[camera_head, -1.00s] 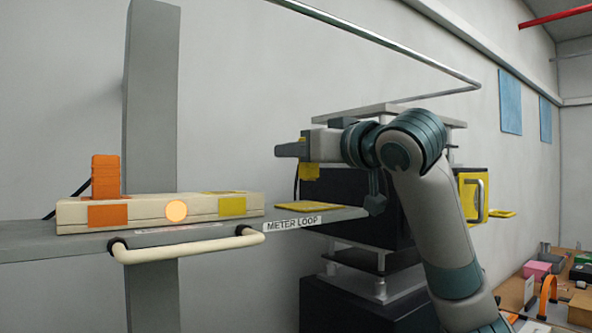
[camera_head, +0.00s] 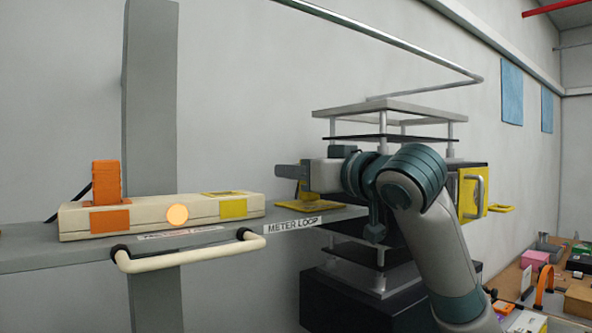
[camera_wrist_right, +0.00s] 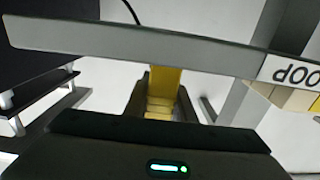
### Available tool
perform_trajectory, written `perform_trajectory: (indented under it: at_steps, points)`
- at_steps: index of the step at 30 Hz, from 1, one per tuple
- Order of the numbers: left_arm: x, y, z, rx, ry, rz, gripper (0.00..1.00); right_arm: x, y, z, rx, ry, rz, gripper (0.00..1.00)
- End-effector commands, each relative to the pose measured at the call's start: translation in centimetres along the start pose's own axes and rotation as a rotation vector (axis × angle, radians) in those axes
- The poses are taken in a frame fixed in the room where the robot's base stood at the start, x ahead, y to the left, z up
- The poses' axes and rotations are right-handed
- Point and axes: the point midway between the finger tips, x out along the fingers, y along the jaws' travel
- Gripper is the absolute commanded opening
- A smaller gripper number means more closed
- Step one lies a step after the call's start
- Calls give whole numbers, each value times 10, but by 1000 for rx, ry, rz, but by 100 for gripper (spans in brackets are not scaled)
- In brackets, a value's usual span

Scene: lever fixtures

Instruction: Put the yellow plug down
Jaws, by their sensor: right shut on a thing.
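My right gripper (camera_head: 292,171) is shut on the yellow plug (camera_head: 304,192), which hangs below its fingers. The plug's lower end is at the yellow pad (camera_head: 290,207) on the shelf end marked METER LOOP; I cannot tell whether it touches. In the right wrist view the yellow plug (camera_wrist_right: 160,92) shows between the two fingers, partly behind the grey shelf edge (camera_wrist_right: 110,45). An orange plug (camera_head: 106,181) stands upright in the cream block (camera_head: 150,212). The block's yellow square (camera_head: 223,194) has no plug on it. My left gripper is out of view.
A cream handle bar (camera_head: 185,257) runs along the shelf front. A dark stacked rack (camera_head: 370,265) stands behind my right arm, with a yellow panel and handle (camera_head: 472,193) at its right. A bench with several items (camera_head: 560,290) is at the far right.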

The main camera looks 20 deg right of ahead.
Motion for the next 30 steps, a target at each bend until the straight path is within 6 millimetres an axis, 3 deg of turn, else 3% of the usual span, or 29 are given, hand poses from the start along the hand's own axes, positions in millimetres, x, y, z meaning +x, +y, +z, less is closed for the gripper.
perform_trajectory:
  at_steps: [3,4,6,20,30]
  points:
    - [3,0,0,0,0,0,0,0,0,4,0,0,0,1]
    - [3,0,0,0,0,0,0,0,0,4,0,0,0,25]
    - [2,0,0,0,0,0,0,0,0,3,0,0,0,42]
    - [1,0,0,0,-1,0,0,-1,0,-1,0,1,0,42]
    - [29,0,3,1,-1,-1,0,-46,0,3,-2,4,1,42]
